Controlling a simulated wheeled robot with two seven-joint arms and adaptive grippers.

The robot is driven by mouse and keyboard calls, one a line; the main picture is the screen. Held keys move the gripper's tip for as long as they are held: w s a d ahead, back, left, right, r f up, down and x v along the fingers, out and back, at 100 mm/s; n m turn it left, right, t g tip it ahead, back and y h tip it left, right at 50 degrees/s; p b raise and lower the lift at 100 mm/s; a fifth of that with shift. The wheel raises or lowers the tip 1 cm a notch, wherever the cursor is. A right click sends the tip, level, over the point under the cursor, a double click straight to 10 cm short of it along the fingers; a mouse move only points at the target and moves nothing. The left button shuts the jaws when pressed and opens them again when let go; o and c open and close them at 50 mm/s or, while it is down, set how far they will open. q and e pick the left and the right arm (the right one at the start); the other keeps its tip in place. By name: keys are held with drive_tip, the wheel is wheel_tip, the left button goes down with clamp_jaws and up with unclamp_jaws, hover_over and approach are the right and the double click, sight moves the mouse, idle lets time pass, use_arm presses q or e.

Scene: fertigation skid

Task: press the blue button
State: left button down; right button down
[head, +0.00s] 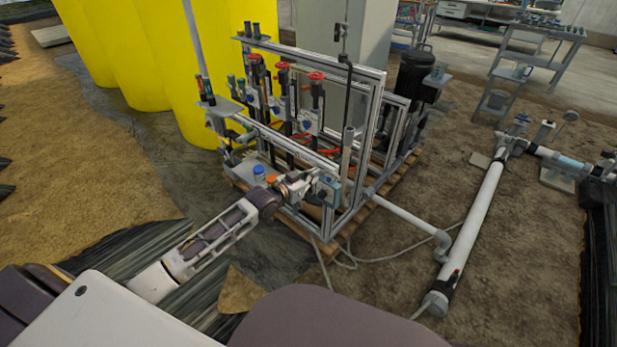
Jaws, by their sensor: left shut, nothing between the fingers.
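My left arm reaches from the lower left to the front of the skid frame (372,150). My left gripper (311,180) is shut and empty, at the near corner of the frame. Its tips are close to a small blue-grey box (329,189) on the frame; I cannot tell whether they touch it. The blue button is not clearly made out; the gripper may hide part of the box's face. My right gripper is not in view.
A blue cap (259,171) and an orange cap (271,179) sit left of the gripper. Red-topped valves (316,76) stand inside the frame. Yellow tanks (180,75) are behind at left. A white pipe (476,225) runs along the ground at right.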

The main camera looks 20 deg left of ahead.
use_arm(q)
drive_tip(key=shift+v, duration=1)
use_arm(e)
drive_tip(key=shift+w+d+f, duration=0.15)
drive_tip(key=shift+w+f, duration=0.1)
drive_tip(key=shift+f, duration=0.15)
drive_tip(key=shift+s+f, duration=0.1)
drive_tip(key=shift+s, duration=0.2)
use_arm(q)
drive_tip(key=shift+f, duration=0.1)
